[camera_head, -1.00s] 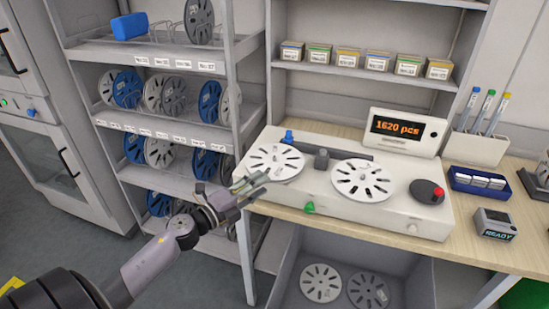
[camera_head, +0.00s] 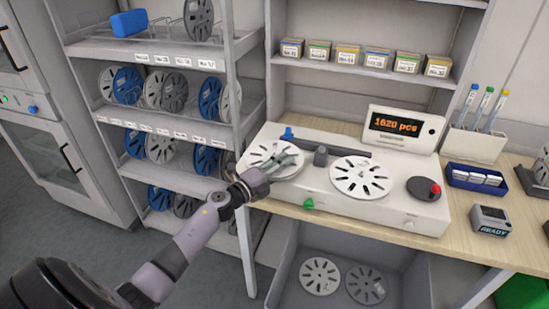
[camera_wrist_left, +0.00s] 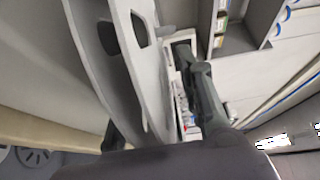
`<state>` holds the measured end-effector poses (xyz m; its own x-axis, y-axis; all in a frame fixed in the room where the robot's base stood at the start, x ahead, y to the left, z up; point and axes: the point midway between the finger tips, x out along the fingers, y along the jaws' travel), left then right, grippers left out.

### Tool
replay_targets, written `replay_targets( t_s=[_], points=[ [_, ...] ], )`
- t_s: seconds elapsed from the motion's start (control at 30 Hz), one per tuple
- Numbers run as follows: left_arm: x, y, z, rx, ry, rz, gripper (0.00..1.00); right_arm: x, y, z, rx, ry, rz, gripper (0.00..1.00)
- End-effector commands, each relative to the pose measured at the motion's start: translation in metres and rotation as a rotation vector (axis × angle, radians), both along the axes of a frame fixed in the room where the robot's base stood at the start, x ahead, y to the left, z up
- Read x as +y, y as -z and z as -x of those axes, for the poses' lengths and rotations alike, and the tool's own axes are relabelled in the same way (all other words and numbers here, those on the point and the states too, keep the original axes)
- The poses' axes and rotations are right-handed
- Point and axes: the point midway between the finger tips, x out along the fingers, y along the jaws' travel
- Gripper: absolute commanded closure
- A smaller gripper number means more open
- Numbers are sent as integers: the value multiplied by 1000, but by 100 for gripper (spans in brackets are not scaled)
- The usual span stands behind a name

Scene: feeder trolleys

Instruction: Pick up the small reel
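A white slotted reel (camera_head: 262,154) sits on the left side of the counting machine (camera_head: 325,205). A similar white reel (camera_head: 361,178) sits on its right side. My left gripper (camera_head: 290,160) is at the left reel, its fingers over the reel's right part and hiding some of it. In the left wrist view the reel (camera_wrist_left: 112,75) stands between the two fingers (camera_wrist_left: 160,115), with a visible gap to the right-hand finger. The gripper looks open around the reel's rim; a firm hold does not show. My right gripper is not in view.
A rack (camera_head: 172,122) with blue and grey reels stands on the left. A grey bin (camera_head: 290,285) with two reels is under the table (camera_head: 470,225). A display (camera_head: 400,130) reads 1620 pcs. A blue tray (camera_head: 475,178) and a pen holder (camera_head: 475,143) stand to the right.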

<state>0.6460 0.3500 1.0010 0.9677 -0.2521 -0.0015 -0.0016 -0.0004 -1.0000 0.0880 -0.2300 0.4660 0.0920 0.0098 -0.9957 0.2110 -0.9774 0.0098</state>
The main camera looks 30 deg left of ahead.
Motion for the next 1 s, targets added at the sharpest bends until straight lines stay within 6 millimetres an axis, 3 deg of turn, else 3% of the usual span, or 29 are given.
replay_targets(
  t_s=[0.17, 0.67, 1.0],
  points=[
    [0, 0, 0, 0, 0, -1, 67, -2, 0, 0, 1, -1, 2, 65],
    [0, 0, 1, 0, 0, -1, 100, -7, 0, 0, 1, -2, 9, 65],
    [0, 0, 0, 0, 0, -1, 100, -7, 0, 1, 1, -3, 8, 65]
  ],
)
